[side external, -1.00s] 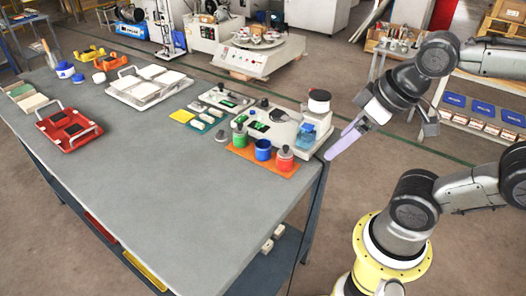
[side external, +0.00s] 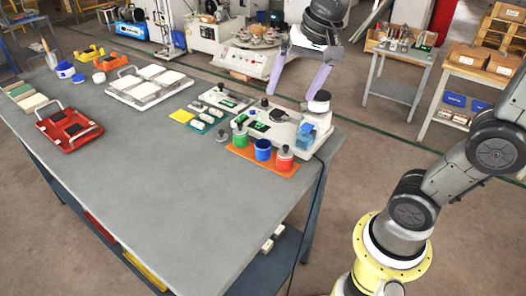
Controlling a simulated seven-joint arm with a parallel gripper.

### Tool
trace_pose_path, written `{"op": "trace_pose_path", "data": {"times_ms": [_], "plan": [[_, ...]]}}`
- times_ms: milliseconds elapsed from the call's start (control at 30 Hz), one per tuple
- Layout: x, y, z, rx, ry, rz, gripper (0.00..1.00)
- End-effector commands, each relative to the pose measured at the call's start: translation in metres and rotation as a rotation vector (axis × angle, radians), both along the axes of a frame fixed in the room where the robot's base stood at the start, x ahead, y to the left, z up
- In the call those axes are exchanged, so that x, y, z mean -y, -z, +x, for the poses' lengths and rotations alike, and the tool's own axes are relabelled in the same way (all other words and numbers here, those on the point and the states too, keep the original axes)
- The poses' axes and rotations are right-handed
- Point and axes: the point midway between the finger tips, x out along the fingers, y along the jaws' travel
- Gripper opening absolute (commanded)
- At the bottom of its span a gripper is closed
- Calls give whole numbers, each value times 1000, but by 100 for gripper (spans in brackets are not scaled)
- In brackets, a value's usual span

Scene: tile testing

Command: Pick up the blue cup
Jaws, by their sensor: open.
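The blue cup (side external: 263,150) stands upright on an orange mat (side external: 283,168) near the table's right end. A green cup (side external: 240,138) stands to its left and a red cup (side external: 284,158) to its right. My gripper (side external: 296,90) is open and empty, with two pale purple fingers pointing down. In the picture it is above and slightly right of the cups, over the back of the white device; its exact height cannot be told.
A white device (side external: 283,131) with a dark-banded white jar (side external: 319,102) stands right behind the cups. A small dark-topped object (side external: 222,137) sits left of the mat. A red tray (side external: 68,130) and a white tile tray (side external: 150,88) are farther left. The table's front middle (side external: 170,190) is clear.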

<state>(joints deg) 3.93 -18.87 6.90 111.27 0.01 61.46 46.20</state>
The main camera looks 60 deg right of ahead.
Motion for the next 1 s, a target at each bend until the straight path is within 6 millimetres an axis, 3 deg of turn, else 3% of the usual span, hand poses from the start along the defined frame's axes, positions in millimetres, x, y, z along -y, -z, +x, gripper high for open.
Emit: {"op": "trace_pose_path", "data": {"times_ms": [33, 200, 400, 767, 1000], "plan": [[6, 6, 21, -39, 60, 19, 93], [27, 36, 79, -146, 237, 62, 93], [50, 86, 120, -257, 314, 75, 93], [61, 139, 123, -333, 337, 79, 93], [61, 184, 122, -334, 336, 80, 93]]}}
